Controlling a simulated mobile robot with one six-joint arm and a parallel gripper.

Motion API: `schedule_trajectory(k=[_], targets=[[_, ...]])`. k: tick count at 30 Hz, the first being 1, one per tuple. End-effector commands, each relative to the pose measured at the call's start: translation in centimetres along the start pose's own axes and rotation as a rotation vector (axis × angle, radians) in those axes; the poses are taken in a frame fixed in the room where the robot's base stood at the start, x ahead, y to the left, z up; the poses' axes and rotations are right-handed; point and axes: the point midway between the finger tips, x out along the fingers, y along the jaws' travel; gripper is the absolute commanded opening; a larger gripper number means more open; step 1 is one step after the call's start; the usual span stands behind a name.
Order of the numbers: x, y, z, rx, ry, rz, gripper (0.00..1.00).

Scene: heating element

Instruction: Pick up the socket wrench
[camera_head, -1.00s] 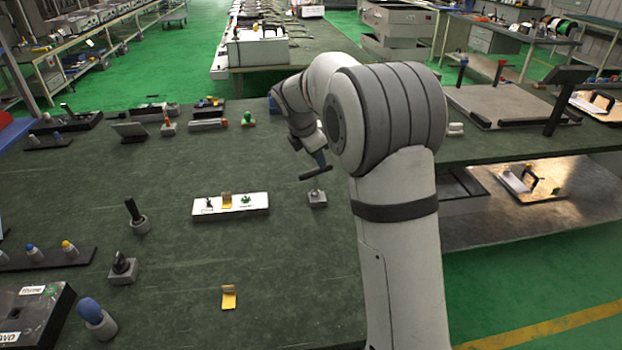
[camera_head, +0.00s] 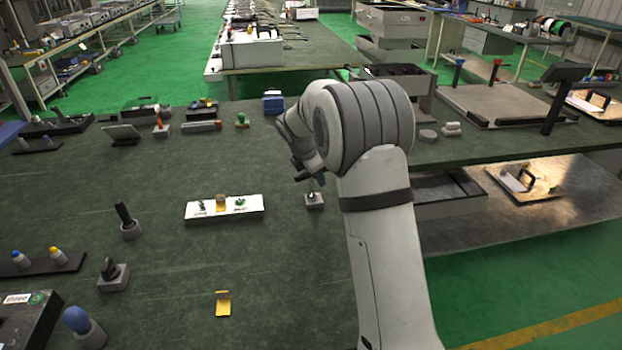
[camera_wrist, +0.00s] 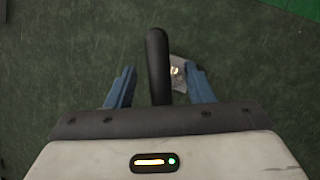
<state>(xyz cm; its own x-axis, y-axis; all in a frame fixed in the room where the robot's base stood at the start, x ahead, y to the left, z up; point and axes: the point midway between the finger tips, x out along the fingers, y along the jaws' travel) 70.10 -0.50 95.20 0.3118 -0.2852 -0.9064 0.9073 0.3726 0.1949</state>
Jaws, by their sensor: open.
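The socket wrench has a black bar handle (camera_wrist: 158,65) that shows in the wrist view, running up the picture between my two blue fingers. In the head view part of its dark handle (camera_head: 302,177) shows above a small grey base (camera_head: 314,201), with a thin shaft between them. The base, with a shiny metal part, also shows in the wrist view (camera_wrist: 178,84), right of the handle. My gripper (camera_wrist: 160,80) is open, its fingers on either side of the handle with gaps visible. My gripper in the head view (camera_head: 314,176) is partly hidden by my arm.
A white tray (camera_head: 191,212) with small parts lies left of the wrench on the dark green table (camera_head: 180,262). A yellow piece (camera_head: 222,303) lies nearer. Black-handled tools in bases (camera_head: 128,225) stand further left. A blue box (camera_head: 272,103) stands behind.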

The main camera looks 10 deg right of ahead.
Motion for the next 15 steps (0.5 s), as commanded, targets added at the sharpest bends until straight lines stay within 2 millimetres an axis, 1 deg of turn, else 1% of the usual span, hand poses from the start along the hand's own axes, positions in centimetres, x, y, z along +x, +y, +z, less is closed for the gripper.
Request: schedule_trajectory(k=[3, 4, 15], targets=[[-0.07, 0.02, -0.02, 0.0, 0.0, 0.001, 0.48], [-0.07, 0.03, -0.02, -0.001, 0.0, 0.001, 0.46], [-0.11, 0.04, -0.09, -0.002, 0.0, 0.001, 0.16]])
